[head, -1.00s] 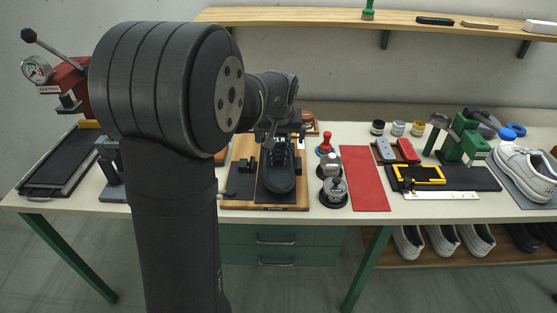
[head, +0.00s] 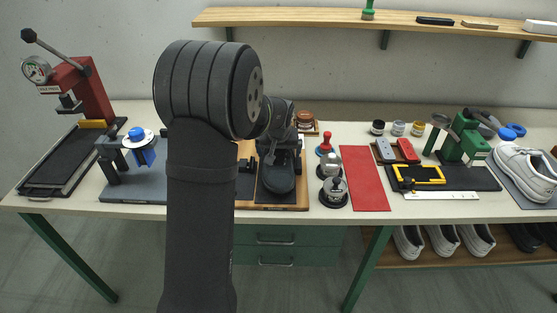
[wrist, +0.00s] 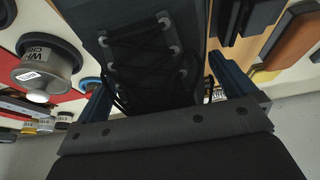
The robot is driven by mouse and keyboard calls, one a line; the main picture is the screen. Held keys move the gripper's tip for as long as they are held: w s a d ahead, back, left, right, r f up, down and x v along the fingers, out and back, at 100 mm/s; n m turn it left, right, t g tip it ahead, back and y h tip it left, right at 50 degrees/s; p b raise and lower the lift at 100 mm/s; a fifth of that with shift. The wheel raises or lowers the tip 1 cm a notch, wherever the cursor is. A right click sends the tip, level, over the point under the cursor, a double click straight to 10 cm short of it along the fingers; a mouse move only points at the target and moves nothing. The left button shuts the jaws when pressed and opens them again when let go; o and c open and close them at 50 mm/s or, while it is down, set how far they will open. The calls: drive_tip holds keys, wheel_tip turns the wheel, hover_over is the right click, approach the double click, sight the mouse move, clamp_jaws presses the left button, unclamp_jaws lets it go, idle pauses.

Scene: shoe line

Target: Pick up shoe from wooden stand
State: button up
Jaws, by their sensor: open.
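The black lace-up shoe (head: 277,178) sits on the wooden stand (head: 298,205), toe toward the front edge of the table. In the wrist view its laces and eyelets (wrist: 150,50) show close up. My gripper (head: 280,142) is over the rear part of the shoe, hiding the ankle opening and heel. In the wrist view my gripper (wrist: 162,88) is open, with one blue finger at each side of the shoe. I cannot tell whether the fingers touch it.
Metal-topped pots (head: 333,190) and a red-handled stamp (head: 326,146) stand just right of the stand. A red mat (head: 364,178) lies beyond them. A grey fixture with a blue knob (head: 138,146) and a red press (head: 84,92) are at left. A shelf (head: 460,27) runs above.

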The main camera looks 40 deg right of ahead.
drive_tip(key=shift+c, duration=0.4)
drive_tip(key=shift+r, duration=0.1)
drive_tip(key=c, duration=1)
